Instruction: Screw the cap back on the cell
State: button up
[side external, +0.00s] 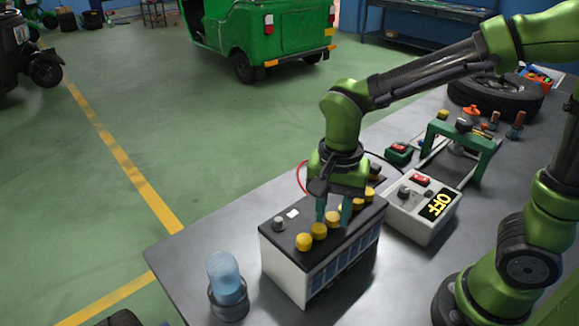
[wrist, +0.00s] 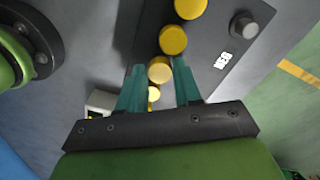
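A battery (side external: 300,275) with a dark top and pale sides stands on the grey bench, with several yellow caps in a row along its top. The nearest cap (side external: 303,242) is clear of my gripper. My gripper (side external: 333,212) points down over the row, its two green fingers on either side of one yellow cap (wrist: 160,70). In the wrist view my gripper (wrist: 159,66) has its fingertips very close to this cap's sides; I cannot tell whether they press on it. The caps beyond are partly hidden by my fingers and hand. No uncapped cell is clearly visible.
A grey terminal post (side external: 279,223) stands on the battery top. A box reading OFF (side external: 425,205) stands at its right, and a blue-topped container (side external: 227,285) at its front left. A green frame (side external: 470,140) and a tyre (side external: 497,97) are farther back.

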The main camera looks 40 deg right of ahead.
jog(key=c, duration=0.5)
jog(key=m, duration=1.2)
jog(key=shift+m, duration=0.3)
jog(key=o, duration=0.5)
